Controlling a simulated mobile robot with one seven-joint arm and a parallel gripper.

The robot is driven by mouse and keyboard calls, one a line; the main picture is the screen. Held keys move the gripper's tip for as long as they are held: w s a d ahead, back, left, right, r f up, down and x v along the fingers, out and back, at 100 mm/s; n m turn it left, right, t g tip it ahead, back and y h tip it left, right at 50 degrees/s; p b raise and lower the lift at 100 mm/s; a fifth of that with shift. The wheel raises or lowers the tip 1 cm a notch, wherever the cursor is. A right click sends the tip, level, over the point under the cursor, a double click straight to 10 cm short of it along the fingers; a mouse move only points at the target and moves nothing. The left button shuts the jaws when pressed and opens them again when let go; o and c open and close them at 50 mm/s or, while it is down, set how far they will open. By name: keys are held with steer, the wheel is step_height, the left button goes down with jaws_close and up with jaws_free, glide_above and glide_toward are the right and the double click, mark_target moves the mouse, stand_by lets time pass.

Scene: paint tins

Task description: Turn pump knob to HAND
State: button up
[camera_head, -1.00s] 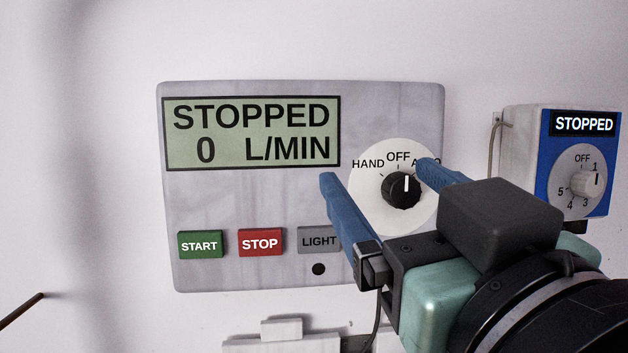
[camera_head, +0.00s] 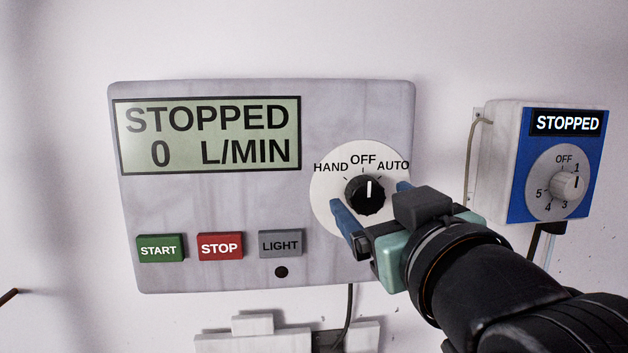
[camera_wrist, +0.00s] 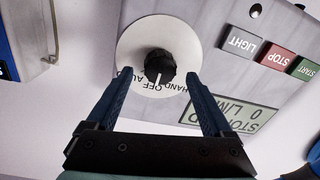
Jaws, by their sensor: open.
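The pump knob (camera_head: 365,195) is a black dial on a round white plate (camera_head: 325,205) marked HAND, OFF and AUTO. Its white pointer line stands close to upright, toward OFF. My gripper (camera_head: 369,195) is open in front of the plate, with one blue finger to the lower left of the knob and the other to its right. In the wrist view the knob (camera_wrist: 155,66) shows upside down, between and just beyond the fingertips (camera_wrist: 157,74). Gaps show on both sides of it, and I see no contact. The display (camera_head: 210,135) reads STOPPED, 0 L/MIN.
START (camera_head: 159,248), STOP (camera_head: 220,246) and LIGHT (camera_head: 281,244) buttons sit left of my gripper on the grey panel (camera_head: 340,120). A blue-fronted box (camera_head: 520,190) with its own dial (camera_head: 567,186) and cable stands out at the right. Wall above is clear.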

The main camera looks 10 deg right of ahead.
steer(key=shift+w, duration=0.95)
jaws_close()
steer(key=shift+f+n, duration=0.1)
steer(key=shift+n, duration=0.3)
steer(key=n+b, duration=0.2)
steer(key=n, duration=0.1)
steer(key=shift+a+n, duration=0.15)
steer(key=shift+n, duration=0.15)
steer(key=n+b, duration=0.3)
steer(key=n, duration=0.2)
steer(key=shift+n, duration=0.3)
